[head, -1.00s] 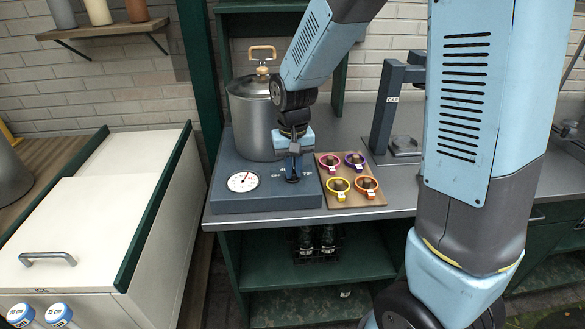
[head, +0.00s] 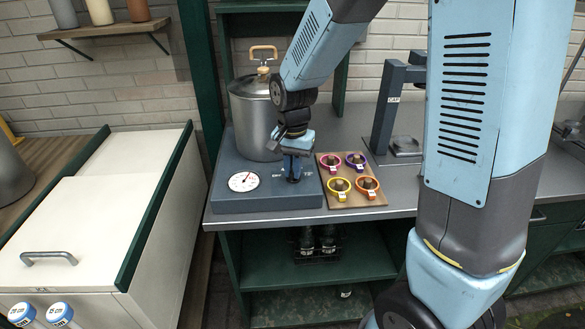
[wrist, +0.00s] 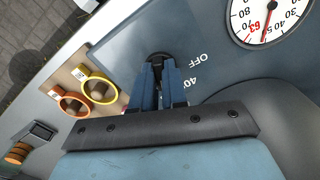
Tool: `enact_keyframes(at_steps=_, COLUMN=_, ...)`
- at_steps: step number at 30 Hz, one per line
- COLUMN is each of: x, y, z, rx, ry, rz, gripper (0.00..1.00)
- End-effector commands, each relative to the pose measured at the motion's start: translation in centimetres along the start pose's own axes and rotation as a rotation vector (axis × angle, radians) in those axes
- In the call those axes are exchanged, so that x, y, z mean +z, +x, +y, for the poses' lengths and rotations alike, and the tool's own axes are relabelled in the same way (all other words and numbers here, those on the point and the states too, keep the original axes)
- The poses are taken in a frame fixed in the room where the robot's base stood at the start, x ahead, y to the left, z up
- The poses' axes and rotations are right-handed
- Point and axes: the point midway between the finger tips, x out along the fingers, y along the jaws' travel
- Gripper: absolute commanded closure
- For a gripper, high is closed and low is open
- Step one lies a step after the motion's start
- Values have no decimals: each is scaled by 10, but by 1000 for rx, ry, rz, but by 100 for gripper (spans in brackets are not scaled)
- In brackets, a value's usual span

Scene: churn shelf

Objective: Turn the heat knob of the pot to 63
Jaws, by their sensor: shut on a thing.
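The large metal pot (head: 257,118) stands on a dark blue heating base (head: 268,198). A round white dial (head: 243,181) is on the base's front left; in the wrist view the dial (wrist: 268,16) has a red 63 mark, and its needle points close to that mark. My gripper (head: 292,178) points down at the base's front right. In the wrist view my gripper (wrist: 160,78) is shut on the black heat knob (wrist: 160,60), with a finger on each side. "OFF" and "40" are printed beside the knob; its pointer is hard to make out.
A wooden board (head: 349,198) with several coloured rings lies just right of the base. A press-like stand (head: 390,105) is further right. A white cabinet (head: 95,230) stands at the left. Bottles sit on the shelf below.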

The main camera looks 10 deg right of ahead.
Motion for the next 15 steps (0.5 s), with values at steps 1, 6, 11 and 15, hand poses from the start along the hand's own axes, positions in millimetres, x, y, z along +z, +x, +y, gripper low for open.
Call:
enact_keyframes(at_steps=1, x=0, y=0, z=0, rx=-1, ry=1, rz=1, gripper=100)
enact_keyframes(at_steps=6, x=0, y=0, z=0, rx=-1, ry=1, rz=1, gripper=100)
enact_keyframes(at_steps=11, x=0, y=0, z=-1, rx=-1, ry=0, rz=1, gripper=84)
enact_keyframes(at_steps=15, x=0, y=0, z=0, rx=-1, ry=0, rz=1, gripper=70)
